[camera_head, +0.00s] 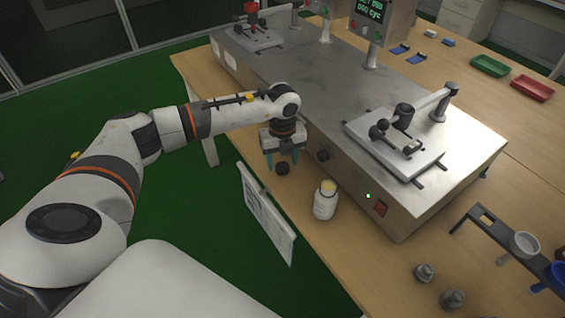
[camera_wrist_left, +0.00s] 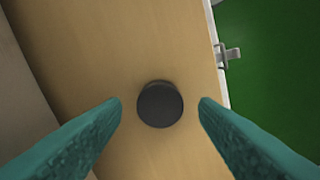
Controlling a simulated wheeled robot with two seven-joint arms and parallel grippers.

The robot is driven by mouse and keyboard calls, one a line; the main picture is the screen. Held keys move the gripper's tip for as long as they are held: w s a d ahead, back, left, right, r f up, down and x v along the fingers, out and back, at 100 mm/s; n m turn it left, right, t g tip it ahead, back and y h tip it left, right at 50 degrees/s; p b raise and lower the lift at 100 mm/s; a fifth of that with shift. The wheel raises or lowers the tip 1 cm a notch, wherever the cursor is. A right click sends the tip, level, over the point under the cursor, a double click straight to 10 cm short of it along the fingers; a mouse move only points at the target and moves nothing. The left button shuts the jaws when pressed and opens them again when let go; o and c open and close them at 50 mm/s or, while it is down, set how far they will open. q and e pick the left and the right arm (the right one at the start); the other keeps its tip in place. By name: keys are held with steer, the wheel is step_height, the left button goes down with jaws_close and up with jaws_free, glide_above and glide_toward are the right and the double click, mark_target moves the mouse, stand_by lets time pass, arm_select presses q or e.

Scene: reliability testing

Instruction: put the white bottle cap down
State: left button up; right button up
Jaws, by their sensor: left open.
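A round, dark cap (camera_head: 283,169) sits on the wooden table near its front edge, under my left gripper (camera_head: 282,158). The left wrist view shows the cap (camera_wrist_left: 160,104) from above, between the two teal fingers with a gap on each side. My left gripper is open and holds nothing. The white bottle (camera_head: 325,201) stands upright on the table to the right of the cap, its top pale yellow with no dark cap on it. My right gripper is in neither view.
A large metal machine (camera_head: 350,120) stands just behind the cap and bottle. A white sign (camera_head: 266,215) hangs at the table's front edge. Two grey metal weights (camera_head: 453,299) and a dark rack (camera_head: 497,235) with cups are at the right.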

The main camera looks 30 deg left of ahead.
mark_target(282, 166)
arm_select(q)
step_height(282, 166, up, 10)
steer(key=shift+r, duration=0.2)
stand_by(1.6)
